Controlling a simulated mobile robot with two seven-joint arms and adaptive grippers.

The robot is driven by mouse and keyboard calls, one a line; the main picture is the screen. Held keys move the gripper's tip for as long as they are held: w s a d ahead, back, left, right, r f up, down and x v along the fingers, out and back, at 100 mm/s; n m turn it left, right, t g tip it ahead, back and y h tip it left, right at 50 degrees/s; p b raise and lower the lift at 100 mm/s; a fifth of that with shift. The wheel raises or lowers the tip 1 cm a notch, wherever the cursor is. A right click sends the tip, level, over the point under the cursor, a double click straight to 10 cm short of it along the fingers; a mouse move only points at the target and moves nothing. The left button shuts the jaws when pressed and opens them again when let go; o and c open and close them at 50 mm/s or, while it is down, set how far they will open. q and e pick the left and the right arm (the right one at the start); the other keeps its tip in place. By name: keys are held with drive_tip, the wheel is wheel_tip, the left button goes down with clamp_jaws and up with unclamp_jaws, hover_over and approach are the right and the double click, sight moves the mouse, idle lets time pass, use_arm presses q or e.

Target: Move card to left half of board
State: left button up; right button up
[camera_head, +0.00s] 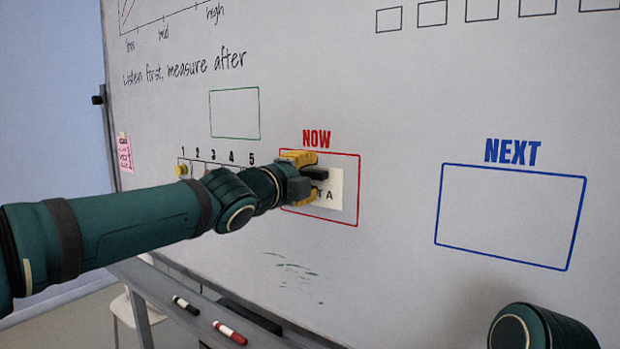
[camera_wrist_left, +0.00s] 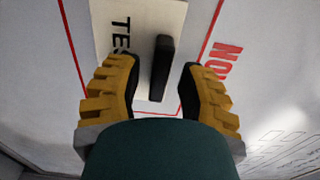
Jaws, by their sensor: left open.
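The pale card (camera_head: 337,183) is on the whiteboard (camera_head: 390,250), inside the red box (camera_head: 357,200) under the word NOW. It bears black letters, partly hidden by my left gripper, and a black handle (camera_head: 316,173). My left gripper (camera_head: 309,180) is open at the card, with one yellow finger above the handle and one below. In the left wrist view the open left gripper (camera_wrist_left: 158,66) has its fingers on either side of the handle (camera_wrist_left: 161,70), with gaps visible, and the card (camera_wrist_left: 140,15) behind. My right gripper is out of view.
A blue box (camera_head: 510,255) under NEXT is empty at the right. A small empty green box (camera_head: 235,139) is at upper left. A numbered row with a yellow round piece (camera_head: 181,170) is behind my left arm. Markers (camera_head: 230,333) lie on the ledge below.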

use_arm(q)
drive_tip(key=shift+w+d, duration=0.1)
clamp_jaws()
idle(0.6)
